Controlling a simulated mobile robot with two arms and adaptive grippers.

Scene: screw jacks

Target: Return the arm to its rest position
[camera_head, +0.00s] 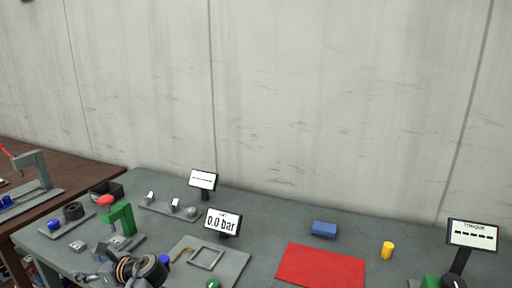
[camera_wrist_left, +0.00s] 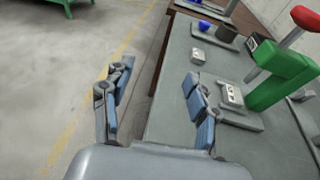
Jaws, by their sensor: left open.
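My left gripper (camera_head: 98,277) is low at the left of the head view, at the table's front edge. In the left wrist view its two fingers (camera_wrist_left: 155,105) are spread wide apart with nothing between them. The left finger is over the floor, and the right one is over the tabletop. The green press (camera_head: 120,217) with a red knob stands just beyond the gripper, and it also shows in the left wrist view (camera_wrist_left: 285,75). The gripper is apart from the press. My right gripper is in neither view.
The grey table (camera_head: 262,262) carries a red mat (camera_head: 320,266), a blue block (camera_head: 324,229), a yellow cylinder (camera_head: 387,250) and a display reading 0.0 bar (camera_head: 222,222). A torque display (camera_head: 472,234) stands at the right. Open floor (camera_wrist_left: 60,110) lies left of the table in the left wrist view.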

